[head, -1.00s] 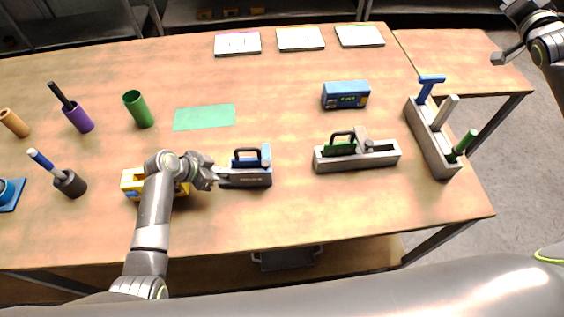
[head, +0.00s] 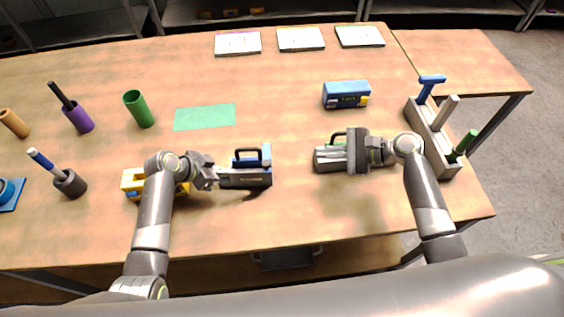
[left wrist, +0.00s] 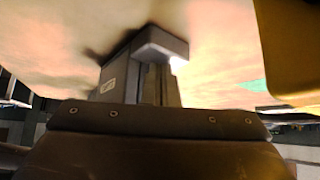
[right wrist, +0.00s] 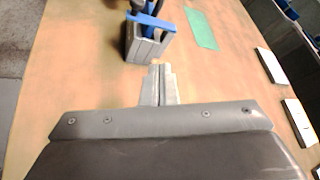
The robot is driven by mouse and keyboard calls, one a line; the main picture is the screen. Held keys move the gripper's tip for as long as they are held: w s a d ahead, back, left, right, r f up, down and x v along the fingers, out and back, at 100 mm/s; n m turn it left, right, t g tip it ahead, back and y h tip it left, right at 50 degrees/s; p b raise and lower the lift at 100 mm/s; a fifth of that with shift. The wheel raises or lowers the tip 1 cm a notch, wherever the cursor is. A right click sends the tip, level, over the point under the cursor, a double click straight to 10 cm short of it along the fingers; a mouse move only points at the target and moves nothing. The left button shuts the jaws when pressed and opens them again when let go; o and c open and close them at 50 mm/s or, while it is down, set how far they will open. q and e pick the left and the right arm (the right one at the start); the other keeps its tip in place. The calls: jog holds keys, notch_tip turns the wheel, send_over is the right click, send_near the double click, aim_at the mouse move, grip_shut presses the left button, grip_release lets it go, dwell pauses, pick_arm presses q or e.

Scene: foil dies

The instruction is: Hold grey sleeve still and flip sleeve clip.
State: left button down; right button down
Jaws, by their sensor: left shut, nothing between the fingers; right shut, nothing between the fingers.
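The grey sleeve (head: 245,179) is a long dark block on the table's middle, with a black handle and blue parts. Its clip, probably the blue upright piece (head: 266,155), stands at the right end. The right wrist view shows the sleeve's end (right wrist: 147,45) and the blue piece (right wrist: 152,21) ahead. My left gripper (head: 214,177) is shut at the sleeve's left end; whether it touches cannot be told. My right gripper (right wrist: 160,70) is shut and empty, pointing at the sleeve with a gap between.
A similar grey block (head: 327,161) lies partly hidden under my right gripper. A grey tool caddy (head: 432,140) stands right of it. A yellow block (head: 131,180) lies under my left arm. A green mat (head: 205,117) and blue box (head: 346,90) lie behind. Table front is clear.

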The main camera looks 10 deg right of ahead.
jog(key=s+f+g, duration=0.1)
jog(key=s+f, duration=0.1)
send_near(266, 155)
jog(key=s+a+f, duration=0.1)
jog(key=a+f, duration=0.3)
jog(key=shift+s+a+r, duration=0.4)
jog(key=shift+a+r, duration=0.05)
jog(key=shift+r, duration=0.3)
jog(key=shift+w+r+g, duration=0.1)
jog(key=shift+r+g, duration=0.15)
jog(key=shift+g, duration=0.05)
